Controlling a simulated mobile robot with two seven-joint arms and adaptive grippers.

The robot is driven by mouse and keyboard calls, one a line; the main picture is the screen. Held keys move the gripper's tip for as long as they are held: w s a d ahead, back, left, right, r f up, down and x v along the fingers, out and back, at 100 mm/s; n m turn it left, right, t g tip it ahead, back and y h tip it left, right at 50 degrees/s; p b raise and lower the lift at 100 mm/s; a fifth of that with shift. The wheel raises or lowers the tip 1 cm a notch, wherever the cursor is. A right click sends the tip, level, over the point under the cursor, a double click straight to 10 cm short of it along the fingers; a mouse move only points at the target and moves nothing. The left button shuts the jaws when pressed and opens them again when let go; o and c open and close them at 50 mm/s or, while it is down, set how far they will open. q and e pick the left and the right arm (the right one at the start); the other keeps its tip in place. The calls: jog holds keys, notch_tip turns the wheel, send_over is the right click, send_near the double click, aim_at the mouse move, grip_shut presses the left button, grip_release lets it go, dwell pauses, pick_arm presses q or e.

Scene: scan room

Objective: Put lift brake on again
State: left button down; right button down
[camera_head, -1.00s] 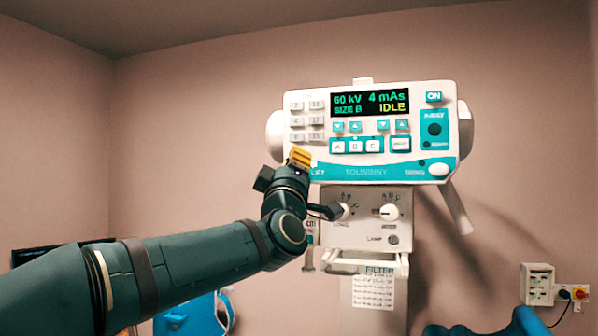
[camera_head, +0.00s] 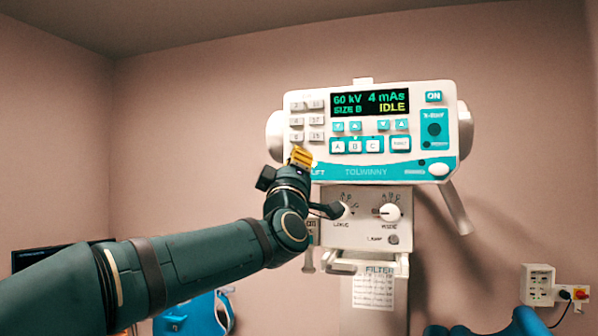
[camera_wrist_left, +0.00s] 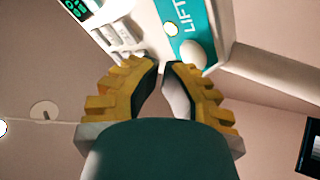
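The white and teal control panel (camera_head: 365,130) faces me, and its screen reads 60 kV, 4 mAs, SIZE B and IDLE. The LIFT label (camera_wrist_left: 184,15) is on the teal strip in the left wrist view, with a small round light (camera_wrist_left: 171,29) and a rounded white knob (camera_wrist_left: 192,53) beside it. In the head view my arm hides that knob. My left gripper (camera_head: 301,155) is at the panel's lower left corner. Its yellow fingers (camera_wrist_left: 163,64) nearly meet at the tips, with nothing held. They point at the panel near the knob; contact cannot be told. My right gripper is out of view.
Below the panel is a white box (camera_head: 368,218) with two dials, above a FILTER label sheet (camera_head: 374,287). A white handle (camera_head: 457,208) hangs at right. A wall socket box (camera_head: 537,283) is at lower right. A blue object (camera_head: 190,318) stands low behind my arm.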

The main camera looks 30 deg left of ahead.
pick_arm(q)
jog(key=shift+w+a, duration=0.1)
jog(key=shift+w, duration=0.3)
dwell(0.3)
jog(key=shift+s, duration=0.15)
jog(key=shift+s+b, duration=0.6)
jog(key=shift+s, duration=0.05)
jog(key=s, duration=0.1)
jog(key=s+d+b, duration=0.1)
jog(key=s, duration=0.1)
jog(key=s+b, duration=0.1)
jog(key=shift+s+d, duration=0.25)
jog(key=shift+s, duration=0.15)
dwell(0.8)
